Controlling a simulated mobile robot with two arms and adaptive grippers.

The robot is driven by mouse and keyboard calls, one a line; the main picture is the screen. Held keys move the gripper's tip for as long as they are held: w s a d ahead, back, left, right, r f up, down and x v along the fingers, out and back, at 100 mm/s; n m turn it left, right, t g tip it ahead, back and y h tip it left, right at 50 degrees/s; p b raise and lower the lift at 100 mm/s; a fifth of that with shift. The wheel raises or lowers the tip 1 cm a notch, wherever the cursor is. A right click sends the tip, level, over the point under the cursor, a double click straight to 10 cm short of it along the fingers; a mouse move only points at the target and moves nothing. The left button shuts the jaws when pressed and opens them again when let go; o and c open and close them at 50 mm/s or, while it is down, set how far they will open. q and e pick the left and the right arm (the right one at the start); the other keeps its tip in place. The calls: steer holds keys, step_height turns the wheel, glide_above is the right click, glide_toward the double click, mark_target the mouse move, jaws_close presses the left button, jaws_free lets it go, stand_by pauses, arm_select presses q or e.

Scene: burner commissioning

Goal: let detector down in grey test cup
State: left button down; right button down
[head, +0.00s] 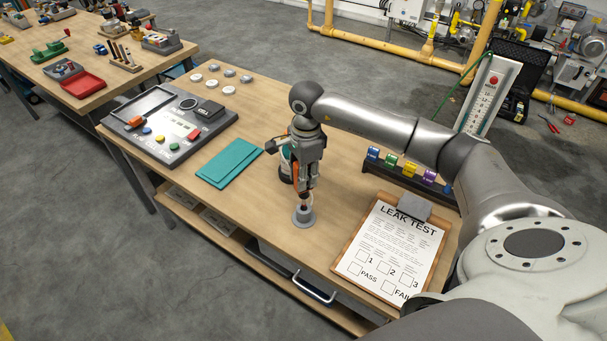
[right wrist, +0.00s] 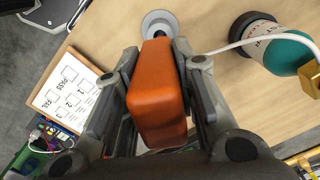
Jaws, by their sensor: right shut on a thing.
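The grey test cup (head: 303,216) stands on the wooden bench near its front edge. It also shows in the right wrist view (right wrist: 157,22), beyond the far end of the detector. The detector, an orange body (right wrist: 163,95), is held between the fingers of my right gripper (head: 301,183). The gripper points down directly above the cup, and the detector's lower end is at the cup's mouth. I cannot tell how deep the tip sits, as the gripper and the detector's body hide it. My left gripper is in neither view.
A teal bottle (right wrist: 285,50) with a pale hose stands close behind the gripper. The leak test clipboard (head: 392,250) lies right of the cup, with a rack of coloured pieces (head: 407,172) behind it. A folded teal cloth (head: 229,164) and a grey console (head: 170,124) lie left.

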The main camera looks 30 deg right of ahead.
steer(key=shift+f, duration=0.15)
steer(key=shift+f+b, duration=0.3)
steer(key=shift+b, duration=0.1)
steer(key=shift+f+b, duration=2)
steer(key=shift+f, duration=0.35)
steer(key=c, duration=1.1)
jaws_free()
steer(key=r, duration=1.2)
steer(key=shift+d, duration=0.2)
steer(key=shift+s, duration=0.1)
